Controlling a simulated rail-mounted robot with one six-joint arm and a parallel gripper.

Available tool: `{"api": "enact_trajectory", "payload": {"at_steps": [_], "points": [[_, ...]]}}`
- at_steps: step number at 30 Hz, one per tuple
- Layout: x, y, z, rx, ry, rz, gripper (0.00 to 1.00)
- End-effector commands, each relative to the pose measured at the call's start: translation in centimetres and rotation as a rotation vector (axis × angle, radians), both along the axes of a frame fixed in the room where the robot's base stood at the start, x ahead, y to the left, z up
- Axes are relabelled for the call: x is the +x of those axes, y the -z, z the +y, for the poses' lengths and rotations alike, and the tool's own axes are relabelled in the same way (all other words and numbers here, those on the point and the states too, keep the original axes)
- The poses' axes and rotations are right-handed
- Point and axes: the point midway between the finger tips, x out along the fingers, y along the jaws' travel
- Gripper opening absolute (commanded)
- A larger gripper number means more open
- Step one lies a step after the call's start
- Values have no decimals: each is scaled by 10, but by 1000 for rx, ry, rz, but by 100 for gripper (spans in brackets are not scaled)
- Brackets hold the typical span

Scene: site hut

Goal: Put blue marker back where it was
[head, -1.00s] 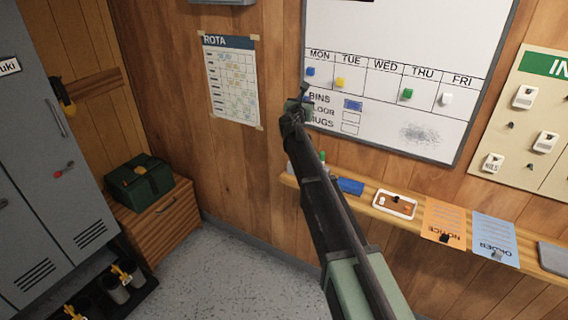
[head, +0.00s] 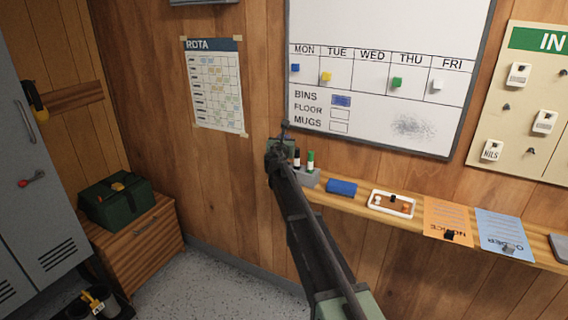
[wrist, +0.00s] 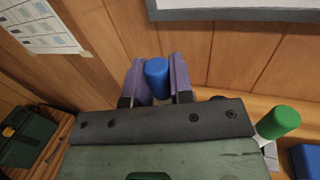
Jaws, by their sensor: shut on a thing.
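My gripper (wrist: 158,82) is shut on the blue marker (wrist: 157,68), whose blue end shows between the purple-grey fingers in the wrist view. In the head view my gripper (head: 284,138) is below the whiteboard's lower left corner, at the left end of the shelf; the blue marker cannot be made out there. The grey marker holder (head: 308,178) stands just right of my gripper. It holds a green-capped marker (head: 310,160) and a dark-capped one (head: 297,158). The holder's left part is hidden behind my arm. In the wrist view the green cap (wrist: 280,121) is at lower right.
The shelf (head: 345,201) carries a blue eraser (head: 342,187), a white tray (head: 376,208) and orange and blue papers. A rota sheet (head: 213,90) hangs left. The wall around my gripper is clear.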

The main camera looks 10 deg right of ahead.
Motion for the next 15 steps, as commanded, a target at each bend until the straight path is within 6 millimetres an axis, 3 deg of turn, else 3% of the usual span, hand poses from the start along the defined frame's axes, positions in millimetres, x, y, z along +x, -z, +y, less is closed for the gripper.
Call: {"api": "enact_trajectory", "payload": {"at_steps": [7,15], "points": [[0,43,0,0,0,0,0],[0,40,0,0,0,0,0]]}}
